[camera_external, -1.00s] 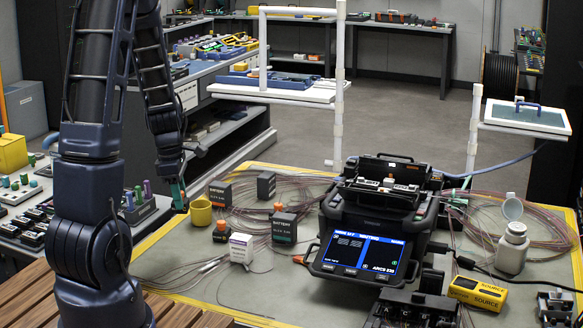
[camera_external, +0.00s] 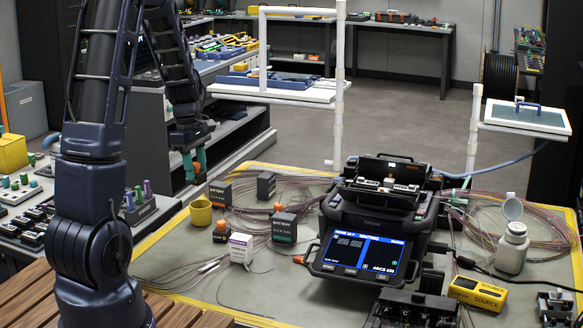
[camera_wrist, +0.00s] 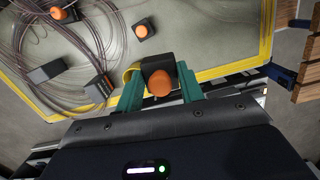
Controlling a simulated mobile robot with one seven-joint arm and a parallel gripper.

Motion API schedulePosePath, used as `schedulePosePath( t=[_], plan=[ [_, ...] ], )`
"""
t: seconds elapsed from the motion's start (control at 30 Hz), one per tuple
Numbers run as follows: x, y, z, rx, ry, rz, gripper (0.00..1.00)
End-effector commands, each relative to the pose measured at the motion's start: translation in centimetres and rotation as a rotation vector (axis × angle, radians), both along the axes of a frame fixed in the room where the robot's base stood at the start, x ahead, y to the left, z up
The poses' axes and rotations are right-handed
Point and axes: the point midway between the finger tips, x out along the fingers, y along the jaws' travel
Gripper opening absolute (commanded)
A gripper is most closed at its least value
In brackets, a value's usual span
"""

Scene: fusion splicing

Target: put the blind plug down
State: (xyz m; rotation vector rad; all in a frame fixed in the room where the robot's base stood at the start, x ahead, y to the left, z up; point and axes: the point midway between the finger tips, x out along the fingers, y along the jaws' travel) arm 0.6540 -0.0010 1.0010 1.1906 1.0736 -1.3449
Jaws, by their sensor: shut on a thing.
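The blind plug, a dark block with an orange round knob (camera_wrist: 159,83), is between my gripper's green fingers (camera_wrist: 160,88) in the wrist view. My gripper (camera_external: 194,166) is shut on it, in the air near the far left corner of the mat; a bit of orange (camera_external: 197,168) shows between the fingers in the outside view. A yellow cup (camera_external: 201,212) stands on the mat below the gripper in the picture. It is partly hidden behind the held plug in the wrist view (camera_wrist: 130,74).
Similar orange-knobbed blocks stand on the mat (camera_external: 221,232), with dark battery boxes (camera_external: 284,228), a small white box (camera_external: 241,248) and loose cable coils around them. The splicer (camera_external: 366,230) stands to the right. A tray of parts (camera_external: 40,212) lies left.

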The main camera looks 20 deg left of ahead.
Motion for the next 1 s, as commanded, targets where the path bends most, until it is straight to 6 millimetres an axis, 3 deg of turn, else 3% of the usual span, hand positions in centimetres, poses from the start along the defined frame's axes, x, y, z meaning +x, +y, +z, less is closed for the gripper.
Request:
schedulePosePath(
  t=[0.2,0.6,0.8,1.0],
  plan=[
    [4.8,-1.4,-2.8,0.0,0.003,-0.35,0.15],
    [12.5,-5.0,-9.3,0.0,0.004,-1.012,0.15],
    [15.3,-6.8,-12.5,-0.001,0.002,-1.292,0.14],
    [16.6,-7.7,-14.3,0.0,0.001,-1.44,0.14]
  ],
)
